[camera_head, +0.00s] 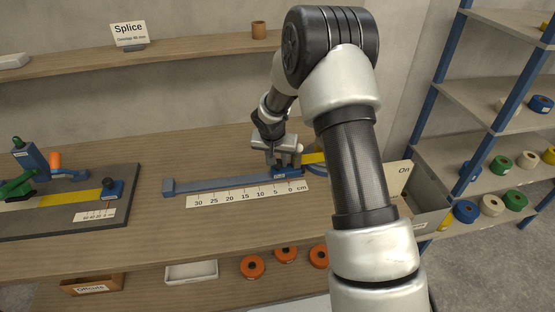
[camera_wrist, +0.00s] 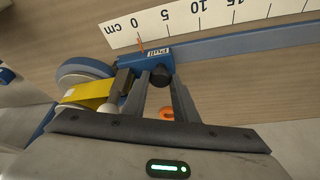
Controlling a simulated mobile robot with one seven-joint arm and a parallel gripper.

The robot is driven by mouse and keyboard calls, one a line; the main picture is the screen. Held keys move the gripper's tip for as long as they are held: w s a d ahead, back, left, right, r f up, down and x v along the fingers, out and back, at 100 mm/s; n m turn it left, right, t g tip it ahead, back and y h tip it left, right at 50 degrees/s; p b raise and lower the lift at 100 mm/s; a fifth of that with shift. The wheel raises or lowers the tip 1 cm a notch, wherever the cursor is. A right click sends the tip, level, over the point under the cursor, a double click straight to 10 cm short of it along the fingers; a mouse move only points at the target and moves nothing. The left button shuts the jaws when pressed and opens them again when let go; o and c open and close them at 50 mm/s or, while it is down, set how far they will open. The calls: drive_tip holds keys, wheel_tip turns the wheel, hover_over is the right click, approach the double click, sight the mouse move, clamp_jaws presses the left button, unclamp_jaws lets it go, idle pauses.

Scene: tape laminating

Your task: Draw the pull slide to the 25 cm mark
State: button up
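The blue pull slide, marked "Pull" (camera_wrist: 153,53), sits at the 0 cm end of its blue rail. It also shows in the head view (camera_head: 285,173), partly behind my gripper. Its orange pointer (camera_wrist: 140,45) is close to the 0 mark of the white ruler (camera_wrist: 190,17). The ruler (camera_head: 245,193) runs from 0 at the right to 30 at the left. My gripper (camera_wrist: 160,82) is down at the slide, with one finger on each side of its black knob (camera_wrist: 160,76). Whether the fingers press on the knob is unclear. Yellow tape (camera_wrist: 88,93) leads from a roll to the slide.
A dark board (camera_head: 125,205) with a green and blue device lies farther left. A box marked "On" (camera_head: 430,205) stands at the right.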

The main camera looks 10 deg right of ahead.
clamp_jaws()
drive_tip(key=shift+a+f+b, duration=0.1)
drive_tip(key=shift+a+b, duration=0.25)
drive_tip(key=a+b, duration=0.9)
drive_tip(key=a, duration=1.5)
drive_tip(key=shift+a+b, duration=0.25)
drive_tip(key=shift+b, duration=0.05)
drive_tip(key=o, duration=0.6)
unclamp_jaws()
drive_tip(key=p+v, duration=0.1)
drive_tip(key=v, duration=1.6)
drive_tip(key=shift+r, duration=0.3)
